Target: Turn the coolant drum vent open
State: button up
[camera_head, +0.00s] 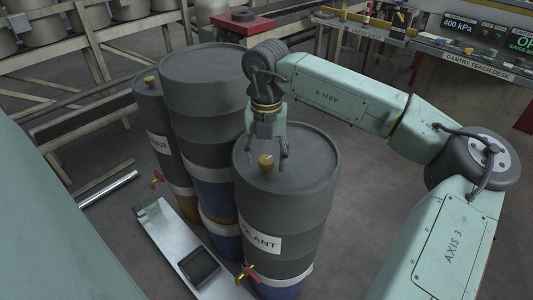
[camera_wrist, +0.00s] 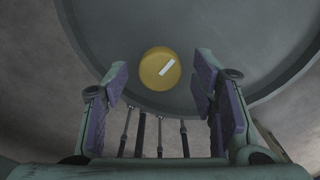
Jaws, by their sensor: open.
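The coolant drum (camera_head: 290,215) is dark grey with a white label that reads partly "LANT" in the head view. Its vent is a round brass-yellow cap (camera_head: 266,162) on the drum lid. In the wrist view the vent (camera_wrist: 160,69) bears a white bar that slants up to the right. My gripper (camera_head: 268,160) hangs above the lid, close to the vent. In the wrist view my gripper (camera_wrist: 165,85) is open and empty, and the vent shows beyond and between its purple-padded fingers. I cannot tell the exact height gap.
A red-topped stand (camera_head: 240,25) and the gantry teach desk (camera_head: 460,60) are behind. Floor right of the coolant drum is clear.

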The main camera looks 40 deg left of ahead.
jog(key=shift+c, duration=0.4)
jog(key=c, duration=1.1)
